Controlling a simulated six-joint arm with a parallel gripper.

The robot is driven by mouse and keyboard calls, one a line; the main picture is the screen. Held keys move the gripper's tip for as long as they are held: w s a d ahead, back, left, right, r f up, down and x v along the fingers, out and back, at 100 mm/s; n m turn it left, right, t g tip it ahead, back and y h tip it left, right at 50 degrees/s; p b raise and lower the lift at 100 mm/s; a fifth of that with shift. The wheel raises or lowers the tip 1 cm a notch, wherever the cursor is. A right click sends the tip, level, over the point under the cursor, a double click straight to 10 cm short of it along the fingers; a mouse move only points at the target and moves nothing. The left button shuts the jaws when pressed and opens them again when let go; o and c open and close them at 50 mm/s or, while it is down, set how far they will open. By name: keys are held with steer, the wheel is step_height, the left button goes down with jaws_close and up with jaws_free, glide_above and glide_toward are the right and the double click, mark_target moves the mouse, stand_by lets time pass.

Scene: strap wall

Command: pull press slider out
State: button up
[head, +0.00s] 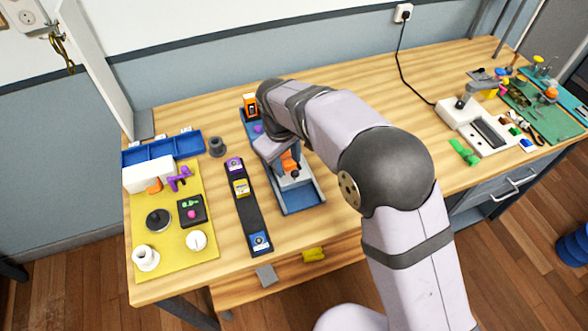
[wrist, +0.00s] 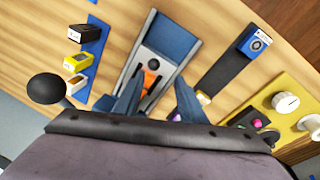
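The press (head: 302,199) is a long blue tray with grey inner walls, standing on the wooden bench. Inside it sits a grey slider with a dark round spot (wrist: 154,66) and an orange part (head: 290,163); the orange part also shows in the wrist view (wrist: 150,79). My gripper (wrist: 157,82) is over the tray, its two blue-grey fingers apart, one on each side of the orange part with a gap visible. In the head view my arm hides the fingertips and part of the press. Contact with the slider cannot be told.
A black strip (head: 252,214) with coloured blocks lies left of the press. Further left is a yellow mat (head: 180,258) with knobs. A black ball knob (wrist: 46,88) and a blue strip with small blocks (wrist: 77,62) show beside the tray.

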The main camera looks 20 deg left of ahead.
mark_target(295, 172)
steer(key=shift+w+d+f+n+h+p, duration=0.15)
steer(key=shift+w+f+n+p, duration=0.25)
steer(key=shift+f, duration=0.5)
steer(key=shift+w+d+f+n+h+p, duration=0.1)
steer(key=shift+w+d+f+n+p, duration=0.3)
steer(key=shift+f, duration=0.5)
steer(key=shift+w+f+n+h+p, duration=0.15)
steer(key=shift+f+n+p, duration=0.15)
steer(key=shift+f+p, duration=0.45)
steer(key=shift+f, duration=0.15)
steer(key=shift+c, duration=0.5)
jaws_close()
